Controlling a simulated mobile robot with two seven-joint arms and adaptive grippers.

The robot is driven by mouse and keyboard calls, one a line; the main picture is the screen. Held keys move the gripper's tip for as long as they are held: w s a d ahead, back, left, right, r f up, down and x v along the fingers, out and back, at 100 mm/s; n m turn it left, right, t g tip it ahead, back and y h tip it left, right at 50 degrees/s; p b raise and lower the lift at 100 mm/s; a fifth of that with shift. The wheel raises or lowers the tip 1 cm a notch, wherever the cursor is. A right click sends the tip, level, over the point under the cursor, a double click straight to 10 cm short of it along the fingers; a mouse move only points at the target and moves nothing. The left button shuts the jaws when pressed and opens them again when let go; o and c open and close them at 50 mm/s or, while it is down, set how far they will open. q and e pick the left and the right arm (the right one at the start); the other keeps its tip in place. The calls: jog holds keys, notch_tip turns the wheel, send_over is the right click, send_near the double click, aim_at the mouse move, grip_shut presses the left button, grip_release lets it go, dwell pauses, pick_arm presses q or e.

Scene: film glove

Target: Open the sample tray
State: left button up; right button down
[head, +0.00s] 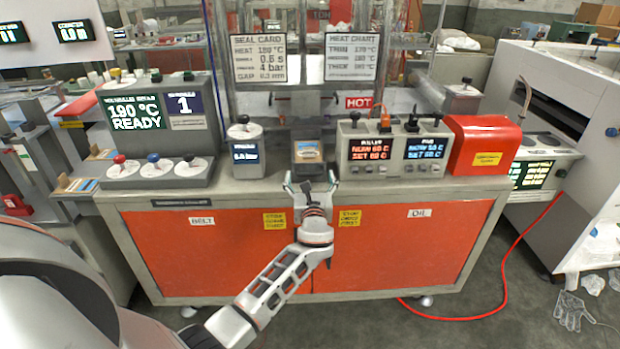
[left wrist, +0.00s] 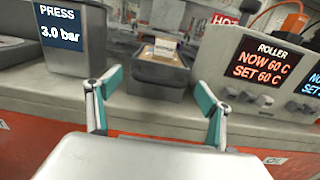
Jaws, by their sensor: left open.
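The sample tray (head: 307,152) is a small dark box on the machine's counter, between the press unit and the roller panel. A tan and blue sample shows on its top. In the left wrist view the tray (left wrist: 158,80) stands straight ahead, beyond my fingertips. My left gripper (head: 310,187) is open and empty at the counter's front edge, just in front of the tray. Its two teal-tipped fingers also show in the left wrist view (left wrist: 158,90), spread to either side of the tray and apart from it. My right gripper is not in view.
The press unit (head: 245,150) reading 3.0 bar stands left of the tray. The roller panel (head: 393,147) stands right, with a red box (head: 484,143) beyond it. Clear guards and two signs rise behind. A red hose (head: 503,270) lies on the floor at right.

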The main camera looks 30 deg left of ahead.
pick_arm(q)
jog(key=v, duration=1.2)
dwell(0.3)
jog(key=s+d+f+n+g+h, duration=0.1)
jog(key=s+d+f+n+h, duration=0.2)
jog(key=s+f+n, duration=0.45)
jog(key=s+d+f+n+g+h, duration=0.15)
jog(key=s+f+h, duration=0.25)
jog(key=f, duration=0.6)
jog(key=s+d+f+n+g+h, duration=0.1)
jog(key=s+d+f+n+h, duration=0.1)
jog(key=s+n, duration=0.6)
jog(key=s+d+f+n+g+h, duration=0.1)
jog(key=s+d+f+n+h, duration=0.2)
jog(key=s+n, duration=0.5)
jog(key=shift+s+d+f, duration=0.4)
jog(key=shift+d+f, duration=0.3)
jog(key=shift+d, duration=0.5)
